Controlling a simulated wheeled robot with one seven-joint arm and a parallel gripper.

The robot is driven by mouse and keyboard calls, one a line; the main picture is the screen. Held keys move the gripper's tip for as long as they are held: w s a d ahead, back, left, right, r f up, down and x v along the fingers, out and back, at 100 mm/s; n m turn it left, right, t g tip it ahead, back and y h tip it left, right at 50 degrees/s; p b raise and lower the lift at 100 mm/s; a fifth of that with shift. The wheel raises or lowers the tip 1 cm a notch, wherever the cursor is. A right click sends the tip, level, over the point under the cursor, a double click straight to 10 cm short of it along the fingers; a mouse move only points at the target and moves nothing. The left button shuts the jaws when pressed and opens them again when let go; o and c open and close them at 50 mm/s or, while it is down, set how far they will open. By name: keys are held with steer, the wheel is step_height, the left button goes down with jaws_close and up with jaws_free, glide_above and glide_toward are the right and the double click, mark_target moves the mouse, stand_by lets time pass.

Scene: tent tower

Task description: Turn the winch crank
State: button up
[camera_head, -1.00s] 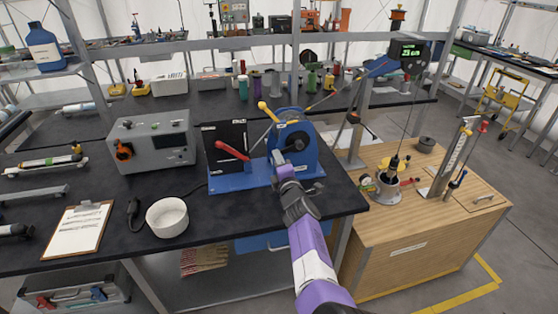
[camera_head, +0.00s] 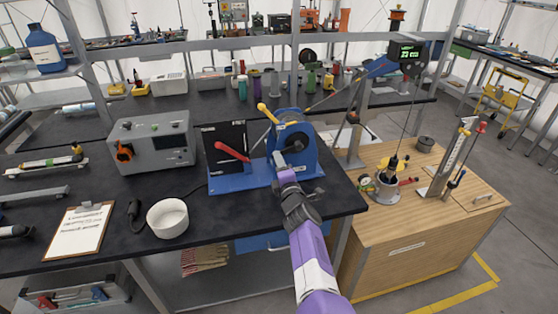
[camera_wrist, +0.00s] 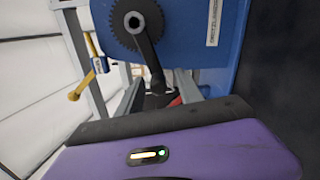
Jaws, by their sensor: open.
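The winch (camera_head: 297,142) is a blue frame with a drum, bolted on a blue base on the black bench. Its crank (camera_wrist: 150,48) shows in the wrist view as a dark arm running down from a toothed gear's hub. The crank's lower end is partly hidden behind the dark edge of my gripper. In the head view my gripper (camera_head: 287,180) is in front of the winch's near face and covers most of the crank. My gripper is open; I cannot tell whether it touches the crank.
A red lever (camera_head: 232,151) and a yellow-knobbed lever (camera_head: 267,112) stand left of and on the winch. A wooden cabinet (camera_head: 400,270) with a cable-hung load stands right.

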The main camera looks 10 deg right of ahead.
steer(key=s+p, duration=0.2)
steer(key=s, duration=0.4)
steer(key=shift+s, duration=0.25)
steer(key=shift+r, duration=0.1)
